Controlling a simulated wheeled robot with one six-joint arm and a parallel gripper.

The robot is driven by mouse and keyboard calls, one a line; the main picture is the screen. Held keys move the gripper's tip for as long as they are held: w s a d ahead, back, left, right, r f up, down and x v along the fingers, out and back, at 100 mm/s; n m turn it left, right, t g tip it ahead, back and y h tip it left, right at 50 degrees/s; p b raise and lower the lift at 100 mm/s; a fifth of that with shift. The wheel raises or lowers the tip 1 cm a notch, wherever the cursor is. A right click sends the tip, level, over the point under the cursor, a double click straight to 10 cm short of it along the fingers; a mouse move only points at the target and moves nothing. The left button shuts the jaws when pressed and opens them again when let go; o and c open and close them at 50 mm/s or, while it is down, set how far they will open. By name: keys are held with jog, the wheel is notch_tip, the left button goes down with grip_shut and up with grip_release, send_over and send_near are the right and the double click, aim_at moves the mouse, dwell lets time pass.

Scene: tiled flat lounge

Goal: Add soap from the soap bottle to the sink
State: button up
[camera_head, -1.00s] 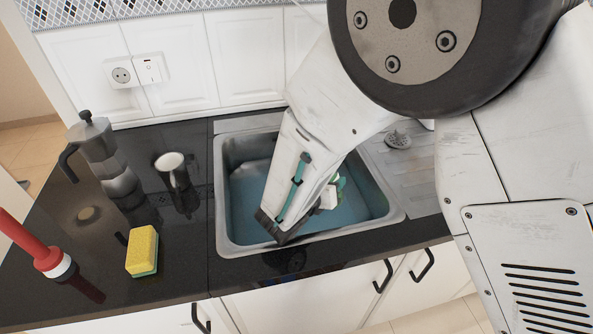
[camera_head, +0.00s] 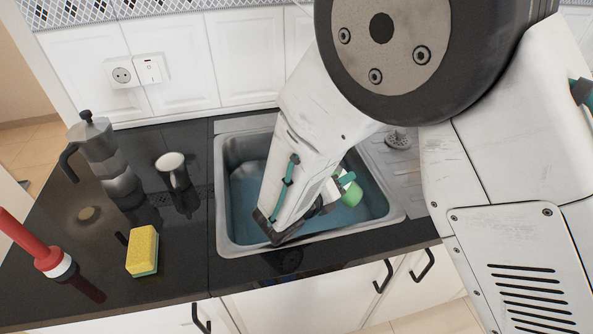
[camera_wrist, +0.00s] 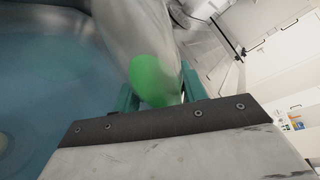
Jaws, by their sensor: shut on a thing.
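The sink (camera_head: 246,150) is a steel basin in the dark counter, with bluish water in it. My gripper (camera_head: 345,182) is over the right part of the basin in the head view, partly hidden behind my arm. It is shut on the soap bottle (camera_head: 352,196), of which a pale green part shows. In the wrist view, the teal fingers of my gripper (camera_wrist: 158,92) hold the pale bottle (camera_wrist: 135,35), which has a bright green patch. The bottle looks tilted; its opening is not visible. The sink also shows at left in the wrist view (camera_wrist: 78,14).
A yellow sponge (camera_head: 142,252) lies left of the sink. A drain strainer (camera_head: 398,140) lies on the drainboard. The tiled wall closes the back.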

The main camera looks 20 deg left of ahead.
jog(key=shift+d+r, duration=0.25)
jog(key=shift+r, duration=0.1)
jog(key=shift+d+r+n, duration=0.15)
jog(key=shift+r+n, duration=0.05)
jog(key=shift+n, duration=0.2)
jog(key=shift+s+d+r+n+t+h, duration=0.2)
jog(key=shift+d+n+t+h, duration=0.1)
jog(key=shift+d+n+h, duration=0.25)
dwell(2.1)
jog(key=shift+d+r+n+h, duration=0.15)
jog(key=shift+d+r+n, duration=0.05)
jog(key=shift+r+n, duration=0.25)
jog(key=shift+d+r+n+h, duration=0.1)
jog(key=shift+d+r+n, duration=0.15)
jog(key=shift+r, duration=0.3)
dwell(1.5)
jog(key=shift+r+n+t, duration=0.25)
jog(key=shift+n+t, duration=0.05)
jog(key=shift+n, duration=0.35)
dwell(1.5)
